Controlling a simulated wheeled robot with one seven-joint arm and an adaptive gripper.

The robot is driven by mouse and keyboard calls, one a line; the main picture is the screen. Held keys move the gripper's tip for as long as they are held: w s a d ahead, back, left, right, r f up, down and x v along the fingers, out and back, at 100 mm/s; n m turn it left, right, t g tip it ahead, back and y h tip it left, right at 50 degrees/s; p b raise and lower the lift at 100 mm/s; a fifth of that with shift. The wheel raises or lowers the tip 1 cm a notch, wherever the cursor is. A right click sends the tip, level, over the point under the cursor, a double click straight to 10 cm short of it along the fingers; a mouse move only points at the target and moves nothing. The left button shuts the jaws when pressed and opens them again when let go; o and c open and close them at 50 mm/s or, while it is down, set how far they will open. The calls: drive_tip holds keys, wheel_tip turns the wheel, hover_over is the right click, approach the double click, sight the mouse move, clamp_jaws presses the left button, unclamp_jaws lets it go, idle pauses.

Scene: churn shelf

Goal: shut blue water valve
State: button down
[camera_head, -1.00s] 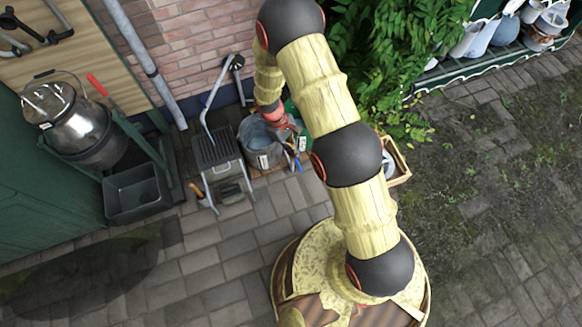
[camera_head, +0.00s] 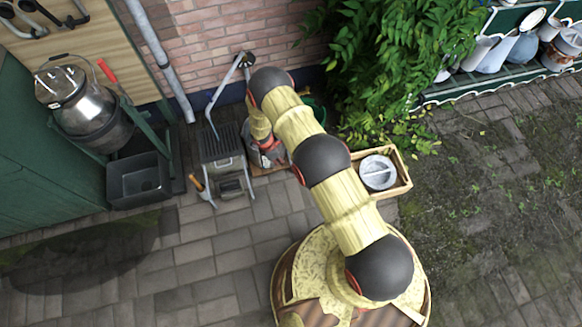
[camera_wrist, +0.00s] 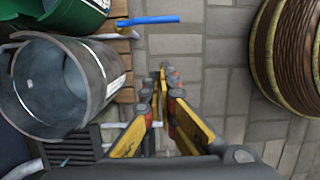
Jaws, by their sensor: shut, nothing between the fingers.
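A blue lever (camera_wrist: 148,20), which looks like the valve handle, lies roughly level near the top of the wrist view. A small yellow piece is at its left end. My gripper (camera_wrist: 166,78) is shut and empty, with its yellow and dark fingers together below the lever in that picture, apart from it. In the head view my arm comes down beside the grey bucket, and its fingertips and the blue lever are hidden there.
The grey bucket (camera_wrist: 50,85) and a green container (camera_wrist: 85,12) are left of my fingers. A grated stand (camera_head: 222,150) and a black tub (camera_head: 138,180) stand left of my arm. A wooden crate (camera_head: 402,180) with a grey lid is at its right. Paving in front is open.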

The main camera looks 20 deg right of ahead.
drive_tip(key=shift+r, duration=0.1)
drive_tip(key=d+f+b, duration=0.5)
drive_tip(key=d+f, duration=0.1)
drive_tip(key=f, duration=0.4)
drive_tip(key=shift+d+f+b, duration=0.15)
drive_tip(key=shift+f+b, duration=0.1)
drive_tip(key=shift+b, duration=0.05)
idle(0.3)
